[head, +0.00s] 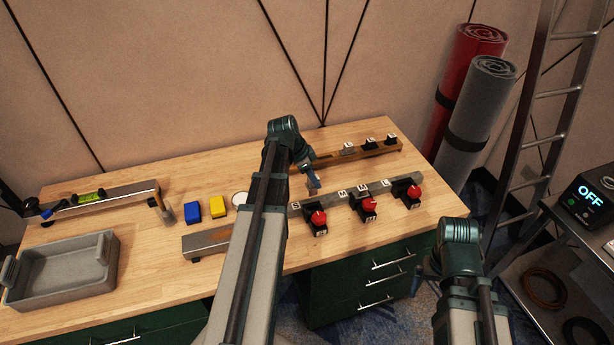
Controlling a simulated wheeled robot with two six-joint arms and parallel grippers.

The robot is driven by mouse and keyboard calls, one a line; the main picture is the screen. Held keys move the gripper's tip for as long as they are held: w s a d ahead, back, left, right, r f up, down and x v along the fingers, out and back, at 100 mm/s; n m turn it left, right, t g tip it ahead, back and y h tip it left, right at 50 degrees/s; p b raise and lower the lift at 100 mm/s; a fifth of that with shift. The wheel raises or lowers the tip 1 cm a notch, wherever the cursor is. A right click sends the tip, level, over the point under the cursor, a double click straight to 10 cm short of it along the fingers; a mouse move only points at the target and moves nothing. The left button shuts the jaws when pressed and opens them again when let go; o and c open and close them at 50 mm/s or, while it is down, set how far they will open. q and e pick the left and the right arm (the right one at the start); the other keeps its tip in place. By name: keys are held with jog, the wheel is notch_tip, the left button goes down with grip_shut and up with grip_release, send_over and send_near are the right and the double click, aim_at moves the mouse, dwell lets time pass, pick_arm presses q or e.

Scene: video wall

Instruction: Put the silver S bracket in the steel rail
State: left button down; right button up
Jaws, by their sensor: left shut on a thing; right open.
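The steel rail (208,243) lies along the front of the wooden bench, with lettered labels and several red-knobbed clamps along its right part. My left arm crosses in front of its middle. My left gripper (313,184) is shut just behind the rail, near the S label (296,206). It holds a small piece, mostly hidden by the fingers, which appears to be the silver S bracket. My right gripper (422,282) is open and empty, off the bench's front right edge, partly hidden by its own arm.
A wooden rail (330,159) at the back holds a silver bracket (348,148) and two dark brackets (380,142). A ladder (545,110) stands right.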

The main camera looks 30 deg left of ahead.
aim_at(314, 195)
pick_arm(q)
jog(key=shift+d, duration=0.1)
jog(key=shift+f, duration=0.2)
notch_tip(314, 195, down, 4)
jog(key=b, duration=0.4)
jog(key=shift+f+b, duration=0.25)
jog(key=shift+b, duration=0.15)
jog(key=shift+f+b, duration=0.55)
jog(key=shift+b, duration=0.05)
dwell(0.8)
jog(key=shift+f+b, duration=0.6)
jog(key=shift+f, duration=0.3)
dwell(0.3)
jog(key=shift+f+b, duration=0.35)
jog(key=shift+b, duration=0.25)
jog(key=shift+f, duration=0.25)
jog(key=shift+f+b, duration=0.65)
jog(key=shift+b, duration=0.25)
